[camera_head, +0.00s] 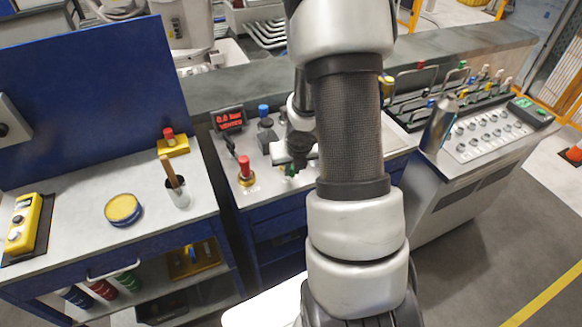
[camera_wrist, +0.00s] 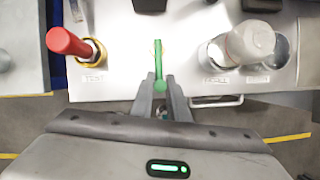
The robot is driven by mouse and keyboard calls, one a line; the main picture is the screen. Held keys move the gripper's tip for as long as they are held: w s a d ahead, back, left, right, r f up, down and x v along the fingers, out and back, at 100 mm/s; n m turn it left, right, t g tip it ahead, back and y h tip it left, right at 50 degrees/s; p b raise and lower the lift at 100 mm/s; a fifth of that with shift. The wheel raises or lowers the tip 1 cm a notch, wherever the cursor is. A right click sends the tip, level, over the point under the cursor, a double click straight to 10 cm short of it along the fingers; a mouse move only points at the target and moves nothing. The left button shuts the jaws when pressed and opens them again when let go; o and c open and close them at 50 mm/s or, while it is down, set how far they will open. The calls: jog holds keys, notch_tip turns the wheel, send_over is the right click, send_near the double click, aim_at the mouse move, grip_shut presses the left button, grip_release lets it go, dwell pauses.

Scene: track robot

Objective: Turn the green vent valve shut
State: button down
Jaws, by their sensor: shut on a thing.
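The green vent valve (camera_wrist: 158,62) shows in the wrist view as a narrow green handle pointing up the picture, with a rounded green end between the fingers. My gripper (camera_wrist: 160,82) is shut on this handle, one finger on each side. In the head view only a small green bit of the valve (camera_head: 290,171) shows at the front of the middle bench, below my dark gripper (camera_head: 298,158). My arm hides much of this area, and the valve's base is hard to make out.
A red-topped valve (camera_wrist: 72,44) stands left of the green one, and a grey rounded knob (camera_wrist: 250,42) stands to the right. A display with red characters (camera_head: 229,119) and a blue-topped part (camera_head: 264,112) stand behind. The left bench holds a yellow round tin (camera_head: 123,209) and a cup (camera_head: 177,194).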

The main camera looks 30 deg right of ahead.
jog(key=shift+s+d, duration=0.1)
jog(key=shift+d, duration=0.15)
jog(key=c, duration=1.7)
grip_release()
jog(key=shift+a, duration=0.1)
jog(key=p+v, duration=0.6)
jog(key=v, duration=1.1)
jog(key=shift+s+a+r, duration=0.1)
jog(key=shift+r, duration=0.05)
jog(key=shift+a, duration=0.1)
